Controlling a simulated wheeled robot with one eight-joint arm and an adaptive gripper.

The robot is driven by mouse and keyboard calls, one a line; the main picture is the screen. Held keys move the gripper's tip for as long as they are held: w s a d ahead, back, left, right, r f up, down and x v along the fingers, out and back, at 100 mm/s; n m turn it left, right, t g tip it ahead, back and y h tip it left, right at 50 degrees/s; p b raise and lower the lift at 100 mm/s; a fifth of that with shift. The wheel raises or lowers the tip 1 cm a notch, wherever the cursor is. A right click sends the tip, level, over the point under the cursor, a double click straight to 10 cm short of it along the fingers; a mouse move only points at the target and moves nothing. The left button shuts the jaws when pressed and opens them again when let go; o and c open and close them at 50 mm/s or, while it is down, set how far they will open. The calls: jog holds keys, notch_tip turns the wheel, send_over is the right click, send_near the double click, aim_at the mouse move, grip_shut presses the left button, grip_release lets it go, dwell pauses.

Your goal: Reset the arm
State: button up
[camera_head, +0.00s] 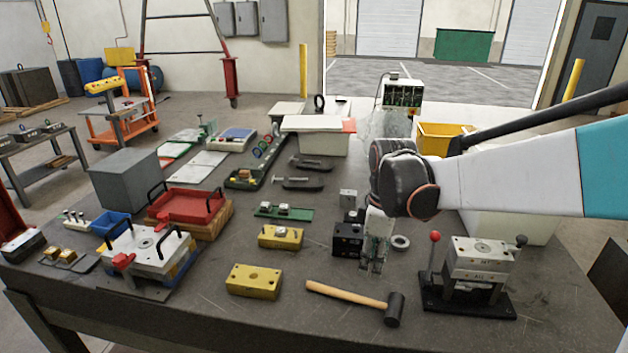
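My arm (510,178) reaches in from the right edge, white with a teal band and a dark wrist joint. My gripper (375,266) hangs below the wrist over the middle-right of the dark workbench (200,315), pointing down. It appears beside a black block (347,240) and a grey ring (400,242). The fingers are small and partly blend with what is behind them, so I cannot tell whether they are apart. I see no object clearly held. Whether the gripper touches the black block cannot be told.
A wooden-handled mallet (350,299) lies in front of my gripper. A small press with a red-knobbed lever (478,262) stands to the right. Yellow blocks (254,281) and a red tray (187,206) are to the left. The front bench edge is mostly clear.

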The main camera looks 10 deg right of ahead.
jog(key=s+r+m+t, duration=0.2)
jog(key=s+m+t, duration=0.1)
jog(key=s+m, duration=0.3)
jog(key=s+a+r+m+t, duration=0.1)
jog(key=s+m+t, duration=0.3)
jog(key=s, duration=0.6)
jog(key=shift+s+r+m, duration=0.4)
jog(key=shift+r+m, duration=0.5)
jog(key=shift+m, duration=0.1)
